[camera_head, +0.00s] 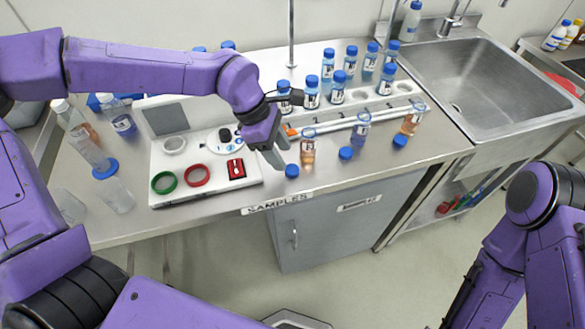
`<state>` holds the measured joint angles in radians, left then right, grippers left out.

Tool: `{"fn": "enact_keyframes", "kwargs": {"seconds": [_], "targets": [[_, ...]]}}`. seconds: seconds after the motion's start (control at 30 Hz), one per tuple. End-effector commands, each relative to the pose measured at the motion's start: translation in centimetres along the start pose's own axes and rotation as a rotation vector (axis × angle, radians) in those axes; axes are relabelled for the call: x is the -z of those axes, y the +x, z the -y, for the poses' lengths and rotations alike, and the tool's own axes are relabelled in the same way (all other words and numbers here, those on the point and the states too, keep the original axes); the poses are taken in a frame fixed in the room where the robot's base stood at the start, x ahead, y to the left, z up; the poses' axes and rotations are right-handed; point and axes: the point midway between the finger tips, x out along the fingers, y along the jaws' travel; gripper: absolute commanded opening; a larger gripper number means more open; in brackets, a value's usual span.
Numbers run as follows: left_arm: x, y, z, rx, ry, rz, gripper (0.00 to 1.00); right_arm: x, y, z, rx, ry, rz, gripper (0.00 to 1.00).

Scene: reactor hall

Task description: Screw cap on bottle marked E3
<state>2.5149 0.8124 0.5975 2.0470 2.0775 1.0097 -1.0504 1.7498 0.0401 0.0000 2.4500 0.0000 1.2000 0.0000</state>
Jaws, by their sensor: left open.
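My left gripper (277,154) is open, pointing down at the front of the steel counter, with its fingers just above and left of a loose blue cap (291,171). An uncapped bottle with orange liquid (308,150) stands upright just right of the fingers. Further right stand an uncapped blue-liquid bottle (360,130) and another uncapped orange-liquid bottle (412,119). Two more loose blue caps, a middle one (345,153) and a right one (400,141), lie in front of them. The bottle markings are too small to read, so I cannot tell which is E3. My right gripper is out of view.
Several capped blue bottles (311,92) stand behind on a white rack. A white panel (205,185) with coloured rings and a red block lies left of the gripper. Clear bottles stand further left; a sink (480,85) is at right. The counter's front edge is close.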

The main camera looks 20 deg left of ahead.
Motion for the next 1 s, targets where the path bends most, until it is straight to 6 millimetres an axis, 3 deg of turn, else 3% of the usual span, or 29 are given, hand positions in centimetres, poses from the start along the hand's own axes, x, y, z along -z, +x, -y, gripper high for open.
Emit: {"fn": "enact_keyframes", "kwargs": {"seconds": [0.23, 0.53, 0.87, 0.9, 1.0], "targets": [[0.0, 0.6, 0.0, 0.004, -0.001, -0.003, 0.50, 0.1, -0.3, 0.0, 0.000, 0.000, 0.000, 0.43], [-0.1, 4.9, -0.2, 0.002, 0.000, -0.002, 0.50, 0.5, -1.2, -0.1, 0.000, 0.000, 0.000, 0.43], [-0.1, 5.2, -0.2, 0.000, -0.001, 0.000, 0.50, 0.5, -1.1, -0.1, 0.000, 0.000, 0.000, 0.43], [-0.1, 5.2, -0.2, 0.000, -0.001, 0.000, 0.46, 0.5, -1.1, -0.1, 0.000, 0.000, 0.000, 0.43], [-0.1, 5.2, -0.2, 0.000, -0.001, 0.000, 0.14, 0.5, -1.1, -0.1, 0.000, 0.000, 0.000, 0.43]]}}
